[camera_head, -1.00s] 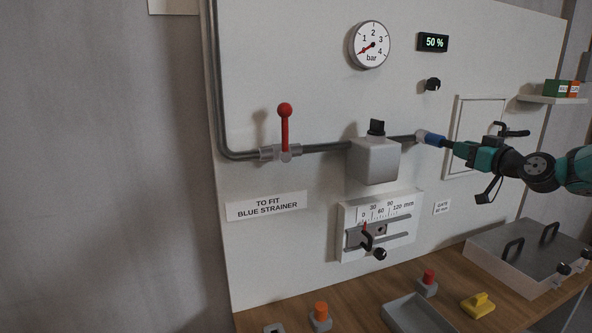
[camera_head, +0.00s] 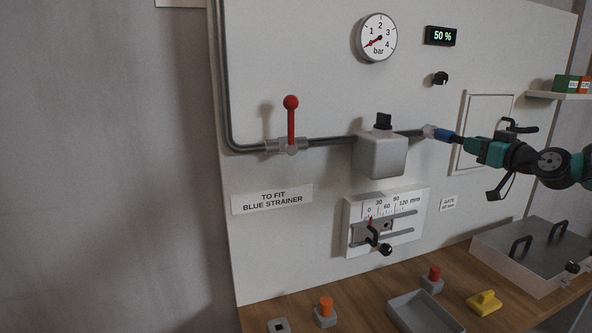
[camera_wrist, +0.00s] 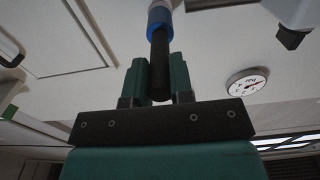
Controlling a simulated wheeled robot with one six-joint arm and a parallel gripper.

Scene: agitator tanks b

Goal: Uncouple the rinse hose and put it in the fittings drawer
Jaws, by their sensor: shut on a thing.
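The rinse hose (camera_head: 458,139), dark with a blue collar (camera_head: 444,136), is at the pale fitting (camera_head: 429,131) on the pipe's right end. I cannot tell whether the collar is still joined to it. My gripper (camera_head: 470,144) is shut on the dark part, just right of the collar. In the wrist view, the hose (camera_wrist: 160,58) runs between the teal fingers of my gripper (camera_wrist: 160,82), with the blue collar beyond them. A grey-topped box (camera_head: 540,246) with two black handles stands at right on the bench; I cannot tell whether it is the fittings drawer.
A red-handled valve (camera_head: 291,143) and a grey block (camera_head: 380,157) sit along the pipe. A framed panel (camera_head: 484,120) lies behind my arm. The bench holds a grey tray (camera_head: 424,312), a yellow piece (camera_head: 484,303) and small red and orange-topped parts. A shelf (camera_head: 560,95) is at upper right.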

